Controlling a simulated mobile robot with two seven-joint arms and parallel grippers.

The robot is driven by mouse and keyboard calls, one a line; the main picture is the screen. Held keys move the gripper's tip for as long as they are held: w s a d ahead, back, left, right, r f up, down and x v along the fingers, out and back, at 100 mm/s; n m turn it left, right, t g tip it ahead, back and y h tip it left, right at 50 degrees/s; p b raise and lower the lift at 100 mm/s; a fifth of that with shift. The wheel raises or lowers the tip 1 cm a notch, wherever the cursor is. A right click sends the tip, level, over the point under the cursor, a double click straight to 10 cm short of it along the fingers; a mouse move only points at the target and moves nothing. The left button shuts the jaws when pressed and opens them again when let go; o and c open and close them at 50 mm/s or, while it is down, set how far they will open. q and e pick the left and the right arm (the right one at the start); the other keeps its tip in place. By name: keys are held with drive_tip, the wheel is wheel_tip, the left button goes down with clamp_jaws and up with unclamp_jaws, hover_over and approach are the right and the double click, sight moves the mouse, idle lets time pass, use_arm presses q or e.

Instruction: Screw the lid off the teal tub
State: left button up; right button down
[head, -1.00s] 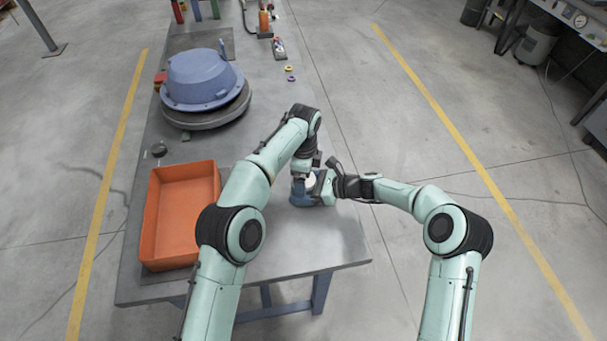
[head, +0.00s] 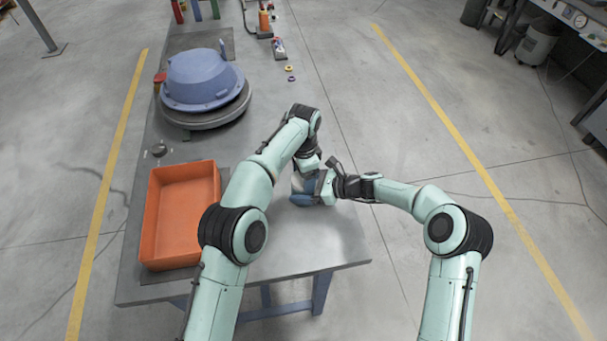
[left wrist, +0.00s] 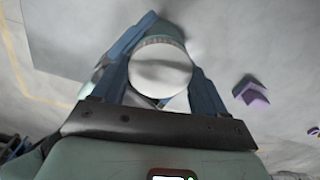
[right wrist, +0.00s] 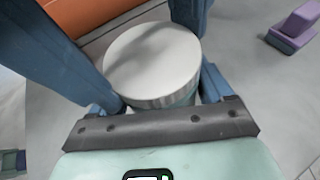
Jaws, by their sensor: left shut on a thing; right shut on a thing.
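The teal tub (right wrist: 188,101) stands on the table with its round white lid (right wrist: 152,62) on top, seen close up in the right wrist view. The lid also shows in the left wrist view (left wrist: 162,74), with a little teal tub beyond its ribbed edge. My left gripper (head: 305,176) reaches in from above, its blue fingers on both sides of the lid, shut on it. My right gripper (head: 312,192) comes in from the right, low at the tub, and is shut on the tub body. In the head view the grippers hide most of the tub.
An orange bin (head: 180,212) stands to the left on the grey table (head: 290,245). A large blue domed housing (head: 202,80) sits farther back. A purple block (right wrist: 295,27) lies near the tub. The table's front right is clear.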

use_arm(q)
drive_tip(key=o, duration=1.2)
drive_tip(key=shift+c, duration=0.2)
drive_tip(key=shift+d+r, duration=0.1)
